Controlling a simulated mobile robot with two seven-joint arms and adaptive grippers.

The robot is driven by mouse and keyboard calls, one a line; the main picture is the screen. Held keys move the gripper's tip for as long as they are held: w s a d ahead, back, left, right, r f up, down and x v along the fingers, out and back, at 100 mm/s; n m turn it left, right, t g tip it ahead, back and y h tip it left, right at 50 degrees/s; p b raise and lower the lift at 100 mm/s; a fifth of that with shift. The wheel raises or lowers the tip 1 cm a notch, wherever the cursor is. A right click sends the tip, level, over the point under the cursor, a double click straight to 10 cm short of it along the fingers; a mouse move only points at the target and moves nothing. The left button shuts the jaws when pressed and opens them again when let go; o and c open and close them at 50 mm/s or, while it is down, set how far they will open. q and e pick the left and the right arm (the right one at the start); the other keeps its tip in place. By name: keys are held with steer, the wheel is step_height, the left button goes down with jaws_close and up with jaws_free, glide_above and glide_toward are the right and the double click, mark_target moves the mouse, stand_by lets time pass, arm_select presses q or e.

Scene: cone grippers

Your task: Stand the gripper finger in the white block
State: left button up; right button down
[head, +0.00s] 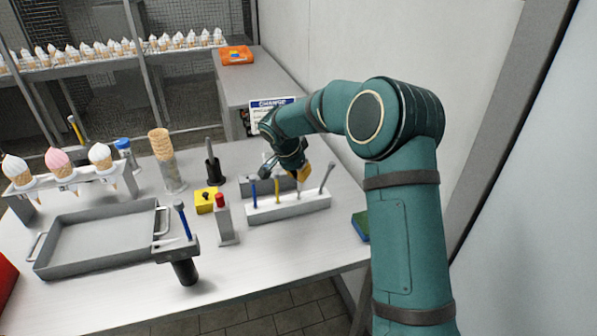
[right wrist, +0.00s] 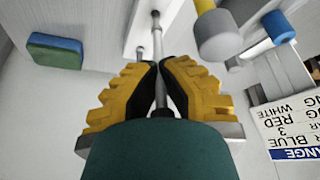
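The white block (head: 288,207) lies on the table, with a blue stick (head: 254,190), a yellow stick and a tilted grey rod (head: 327,177) standing in it. My right gripper (head: 303,170) is just above and behind the block, left of the tilted rod. In the right wrist view its yellow-black fingers (right wrist: 159,66) are closed on a slim grey rod (right wrist: 157,42), which looks like the gripper finger. The rod's far end is over the white block (right wrist: 138,28); I cannot tell whether it sits inside a hole. My left gripper is not in view.
A yellow box (head: 206,203) and a red-topped grey post (head: 223,225) stand left of the block. A grey tray (head: 95,240) and a cone rack are farther left. A sponge (right wrist: 55,50) lies near the right table edge. A low grey block is behind the white one.

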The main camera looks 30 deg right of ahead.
steer(key=shift+f, duration=1.25)
steer(key=c, duration=1.1)
jaws_free()
steer(key=shift+o, duration=0.2)
steer(key=v, duration=1.2)
steer(key=shift+s, duration=0.1)
